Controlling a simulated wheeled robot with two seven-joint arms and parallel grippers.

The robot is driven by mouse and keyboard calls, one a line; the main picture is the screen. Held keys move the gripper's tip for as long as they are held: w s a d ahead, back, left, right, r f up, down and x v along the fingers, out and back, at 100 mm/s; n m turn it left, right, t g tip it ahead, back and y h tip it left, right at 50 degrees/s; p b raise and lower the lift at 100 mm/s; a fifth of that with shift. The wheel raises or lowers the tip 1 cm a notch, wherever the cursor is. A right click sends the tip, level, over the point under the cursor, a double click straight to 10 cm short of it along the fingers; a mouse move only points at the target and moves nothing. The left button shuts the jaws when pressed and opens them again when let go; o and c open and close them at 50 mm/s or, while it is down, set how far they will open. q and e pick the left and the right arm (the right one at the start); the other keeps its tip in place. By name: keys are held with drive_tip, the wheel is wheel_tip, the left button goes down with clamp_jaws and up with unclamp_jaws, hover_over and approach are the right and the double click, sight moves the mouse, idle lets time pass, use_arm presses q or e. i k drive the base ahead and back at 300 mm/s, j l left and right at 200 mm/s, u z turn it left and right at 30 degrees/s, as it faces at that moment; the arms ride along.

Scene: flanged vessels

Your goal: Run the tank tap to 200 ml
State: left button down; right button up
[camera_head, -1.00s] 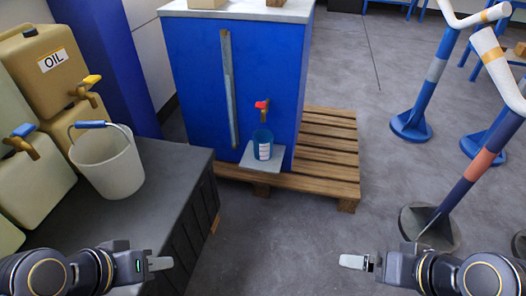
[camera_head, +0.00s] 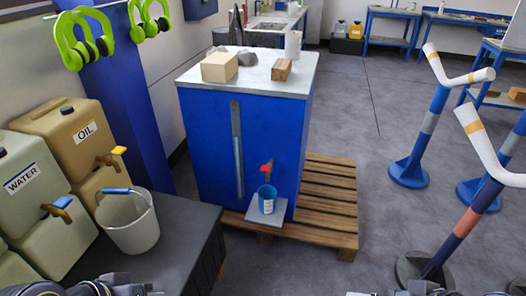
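The blue tank (camera_head: 282,135) stands on a wooden pallet, with a pale vertical gauge strip (camera_head: 237,150) on its front. Its tap (camera_head: 266,168) has a red handle and sits low on the front face. A blue cup with a white marked label (camera_head: 267,199) stands under the tap on a small grey shelf (camera_head: 252,220). The liquid level in the cup cannot be made out. My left gripper (camera_head: 150,290) is at the bottom edge left of centre, mostly cut off. My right gripper (camera_head: 362,294) is barely in view at the bottom edge. Both are far from the tap.
A white bucket (camera_head: 133,232) stands on the dark bench (camera_head: 186,238) at left, beside oil (camera_head: 62,128) and water (camera_head: 22,165) containers with taps. The pallet (camera_head: 330,190) juts out right of the tank. Blue posts (camera_head: 409,172) stand at right. Floor between is clear.

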sight(264, 169)
drive_tip(key=i+l+u, duration=0.2)
drive_tip(key=i+l, duration=0.15)
drive_tip(key=i, duration=0.15)
drive_tip(key=i+l+u, duration=0.2)
drive_tip(key=i+l, duration=0.25)
drive_tip(key=i+l+u, duration=0.25)
drive_tip(key=i+l, duration=0.2)
drive_tip(key=i+l+u, duration=0.2)
drive_tip(key=i+l, duration=0.15)
drive_tip(key=l, duration=0.35)
